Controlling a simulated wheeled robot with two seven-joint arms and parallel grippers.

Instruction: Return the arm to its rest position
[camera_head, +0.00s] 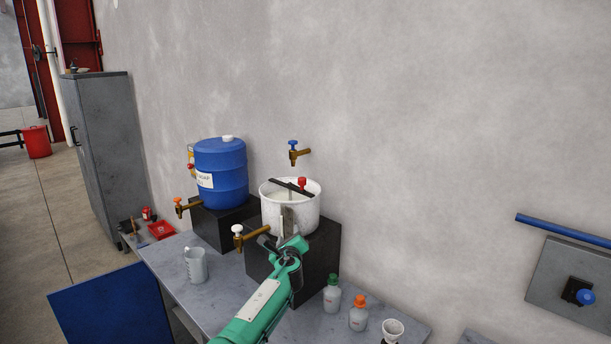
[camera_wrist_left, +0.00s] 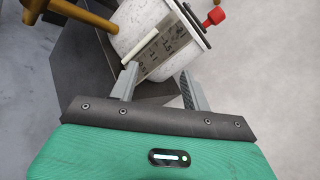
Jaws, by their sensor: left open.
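My left arm is green and reaches up from the bottom of the head view. Its gripper (camera_head: 284,230) is in front of the white pot (camera_head: 307,208), which stands on a black block (camera_head: 318,255). In the left wrist view the gripper (camera_wrist_left: 160,80) is open, with its two grey fingers apart and nothing held between them. The pot (camera_wrist_left: 143,22) with its marked strip shows just beyond the fingertips; I cannot tell the exact gap. My right gripper is not in view.
A brass tap with a white knob (camera_head: 238,230) sticks out left of the gripper. A blue drum (camera_head: 221,175) stands behind left. A clear jug (camera_head: 195,265), a green-capped bottle (camera_head: 332,295) and an orange-capped bottle (camera_head: 358,315) stand on the grey bench (camera_head: 222,297). The wall is close behind.

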